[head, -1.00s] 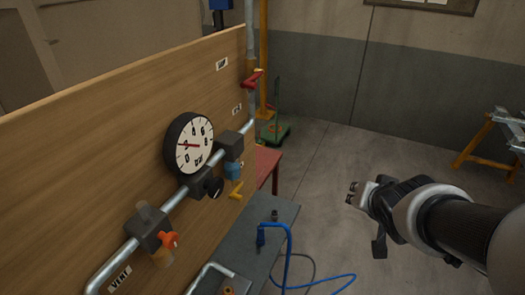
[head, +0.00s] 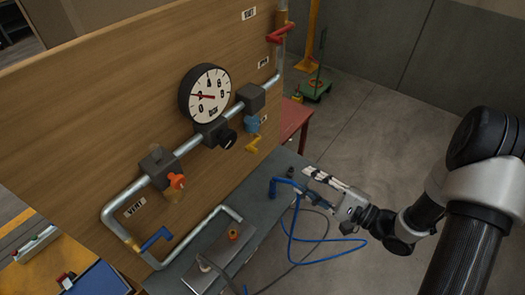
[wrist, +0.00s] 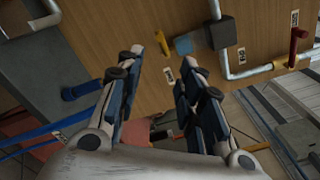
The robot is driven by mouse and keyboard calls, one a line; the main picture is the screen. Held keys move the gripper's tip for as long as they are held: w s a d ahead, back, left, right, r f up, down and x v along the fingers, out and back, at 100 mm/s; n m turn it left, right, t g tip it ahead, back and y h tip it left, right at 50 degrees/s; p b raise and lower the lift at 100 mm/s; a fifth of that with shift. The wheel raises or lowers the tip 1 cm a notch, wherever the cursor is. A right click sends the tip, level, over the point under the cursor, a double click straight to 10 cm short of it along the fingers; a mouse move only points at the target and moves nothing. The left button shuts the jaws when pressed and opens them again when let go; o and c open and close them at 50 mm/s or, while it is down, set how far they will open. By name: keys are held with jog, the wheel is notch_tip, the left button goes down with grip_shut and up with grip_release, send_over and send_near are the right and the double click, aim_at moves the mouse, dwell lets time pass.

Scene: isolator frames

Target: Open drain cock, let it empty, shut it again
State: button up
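A small yellow lever (head: 253,144) hangs below a blue-collared bowl (head: 252,124) on the pipe run of the wooden panel; I take it for the drain cock. It also shows in the wrist view as a yellow lever (wrist: 162,42) beside the blue collar (wrist: 184,45), beyond my fingertips. My gripper (head: 312,175) is right of and below the lever in the head view, apart from it. In the wrist view my gripper (wrist: 160,72) has its two fingers well apart with nothing between them.
A round gauge (head: 205,94), a black knob (head: 228,138), an orange knob (head: 176,180), a red lever (head: 280,33) and a blue lever (head: 156,239) are on the panel's pipework. A blue pipe with hose (head: 283,183) rises from the grey bench (head: 262,205), close to my gripper.

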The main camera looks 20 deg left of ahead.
aim_at(254, 144)
jog(key=b+x, duration=0.2)
jog(key=x, duration=1.5)
jog(key=shift+w, duration=0.1)
jog(key=shift+c, duration=0.4)
grip_shut()
